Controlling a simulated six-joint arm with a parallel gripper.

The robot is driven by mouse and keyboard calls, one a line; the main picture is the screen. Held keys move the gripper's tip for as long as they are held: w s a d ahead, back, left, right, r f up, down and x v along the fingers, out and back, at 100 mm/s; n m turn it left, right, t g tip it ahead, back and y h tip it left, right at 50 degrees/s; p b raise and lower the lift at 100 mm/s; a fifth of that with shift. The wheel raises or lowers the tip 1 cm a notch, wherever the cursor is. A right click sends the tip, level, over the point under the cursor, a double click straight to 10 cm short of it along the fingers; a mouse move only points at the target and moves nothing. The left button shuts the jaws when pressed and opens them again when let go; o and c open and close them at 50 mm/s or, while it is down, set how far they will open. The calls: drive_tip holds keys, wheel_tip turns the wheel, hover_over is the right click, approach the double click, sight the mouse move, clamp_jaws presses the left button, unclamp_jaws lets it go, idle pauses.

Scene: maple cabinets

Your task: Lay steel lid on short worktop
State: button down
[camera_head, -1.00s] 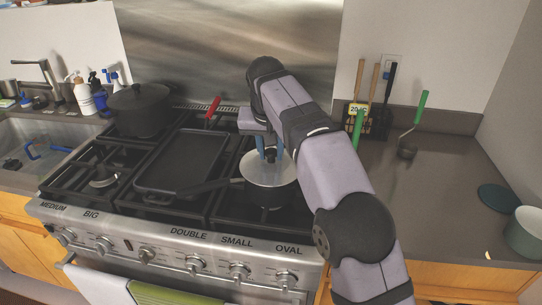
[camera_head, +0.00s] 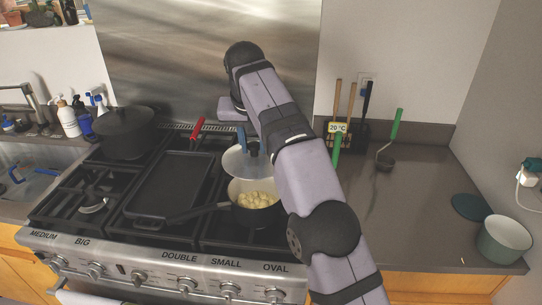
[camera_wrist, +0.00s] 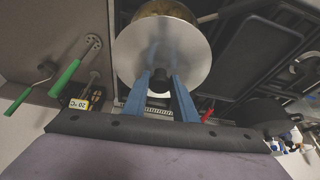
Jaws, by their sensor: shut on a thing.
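The steel lid (camera_head: 237,163) is a round metal disc with a dark knob, tilted and raised above the saucepan (camera_head: 258,212) on the stove. My gripper (camera_head: 248,140) is shut on the lid's knob; in the wrist view its blue fingers (camera_wrist: 160,86) close on the dark knob in the middle of the lid (camera_wrist: 185,55). The open pan holds pale yellow pieces of food. The short worktop (camera_head: 400,220) is the dark counter right of the stove. My arm hides part of it and part of the pan.
A green pot (camera_head: 503,240) and a dark teal round mat (camera_head: 470,207) are at the worktop's right end. A green-handled ladle (camera_head: 390,145) and a utensil holder with a 20 °C display (camera_head: 338,127) stand at the back. The worktop's middle is clear. A griddle (camera_head: 170,185) lies on the stove.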

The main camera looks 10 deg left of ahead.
drive_tip(key=shift+w+d, duration=0.25)
drive_tip(key=shift+d, duration=0.2)
drive_tip(key=shift+m+h, duration=0.3)
drive_tip(key=shift+m, duration=0.2)
drive_tip(key=w+d, duration=0.1)
drive_tip(key=d, duration=0.1)
drive_tip(key=d+f+p, duration=0.1)
drive_tip(key=d, duration=0.1)
drive_tip(key=w+d, duration=0.1)
drive_tip(key=d, duration=0.1)
drive_tip(key=shift+w+d+f+p, duration=0.2)
drive_tip(key=shift+w+f+p, duration=0.1)
drive_tip(key=shift+f+p, duration=0.1)
drive_tip(key=s+d+f+m+h+p, duration=0.1)
drive_tip(key=s+d+f+m+p, duration=0.3)
drive_tip(key=d, duration=0.7)
drive_tip(key=s+d+f+n, duration=0.15)
drive_tip(key=d+f, duration=0.35)
drive_tip(key=d, duration=0.5)
drive_tip(key=shift+m, duration=0.25)
drive_tip(key=shift+s+f+p, duration=0.15)
drive_tip(key=shift+f+p, duration=1.05)
drive_tip(key=shift+f, duration=4)
